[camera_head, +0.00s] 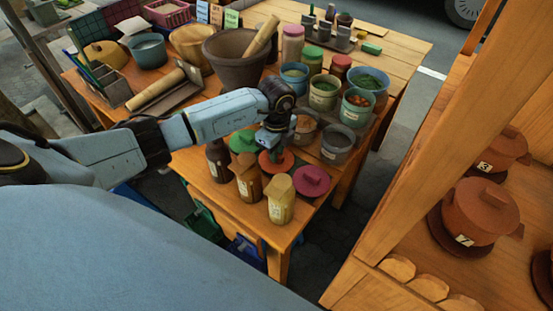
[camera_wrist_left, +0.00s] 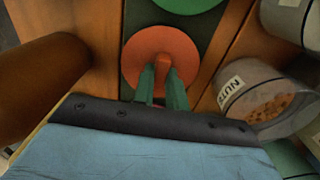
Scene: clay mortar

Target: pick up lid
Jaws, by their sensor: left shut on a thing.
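Three round lids lie in a row near the table's front edge in the head view: a green lid (camera_head: 243,141), an orange-red lid (camera_head: 284,164) and a pink lid (camera_head: 312,180). My left gripper (camera_head: 273,150) reaches down from above onto the orange-red lid. In the left wrist view the green fingers (camera_wrist_left: 162,88) are shut on the upright handle of the orange-red lid (camera_wrist_left: 140,50). Part of the green lid (camera_wrist_left: 187,4) shows just beyond it. Whether the orange-red lid is clear of its support I cannot tell. My right gripper is not in view.
Brown and yellowish bottles (camera_head: 281,200) stand close in front of the lids. Open jars, one labelled NUTS (camera_wrist_left: 270,98), stand close to the right. A large mortar (camera_head: 238,62) stands behind. A wooden shelf (camera_head: 385,210) with clay pots (camera_head: 478,212) is at the right.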

